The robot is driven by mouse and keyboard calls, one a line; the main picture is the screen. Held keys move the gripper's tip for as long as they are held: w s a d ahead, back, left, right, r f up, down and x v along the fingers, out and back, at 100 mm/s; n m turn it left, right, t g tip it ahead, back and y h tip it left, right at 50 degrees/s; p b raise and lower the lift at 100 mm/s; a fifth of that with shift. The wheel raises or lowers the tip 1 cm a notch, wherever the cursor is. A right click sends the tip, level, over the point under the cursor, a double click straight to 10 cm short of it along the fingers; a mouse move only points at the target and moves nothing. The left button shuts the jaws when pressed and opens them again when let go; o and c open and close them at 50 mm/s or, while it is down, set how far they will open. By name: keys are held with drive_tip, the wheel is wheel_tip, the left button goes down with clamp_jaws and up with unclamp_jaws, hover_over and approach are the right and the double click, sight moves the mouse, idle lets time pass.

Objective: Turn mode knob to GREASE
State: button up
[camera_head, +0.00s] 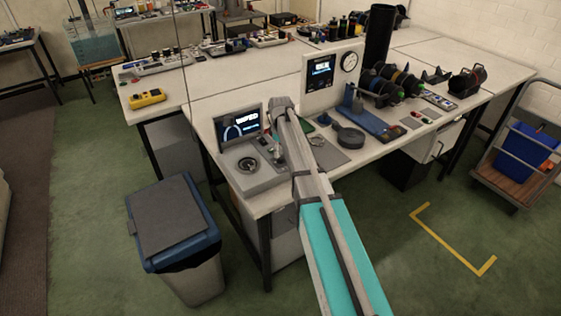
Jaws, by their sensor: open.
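A grey console (252,170) sits at the near left corner of the long white bench, with a lit screen (241,127) standing behind it. A round dark dial (248,164) is on the console's sloped top. The mode knob and its GREASE marking cannot be made out at this size. My arm reaches in from the lower right, and its wrist is bent down over the console's right side. My gripper (276,154) is small and partly hidden by the arm, just right of the dial. It is open, and I see nothing held in it.
A panel with a display and gauge (332,75) stands behind my wrist. A round dark pan-like part (350,137) and a blue strip (372,115) lie to the right. A lidded bin (175,230) stands in front at left. A yellow meter (147,97) sits on the left bench.

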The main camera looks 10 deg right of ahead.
sight(281, 157)
drive_tip(key=shift+f+b, duration=1.5)
drive_tip(key=shift+f, duration=0.3)
clamp_jaws()
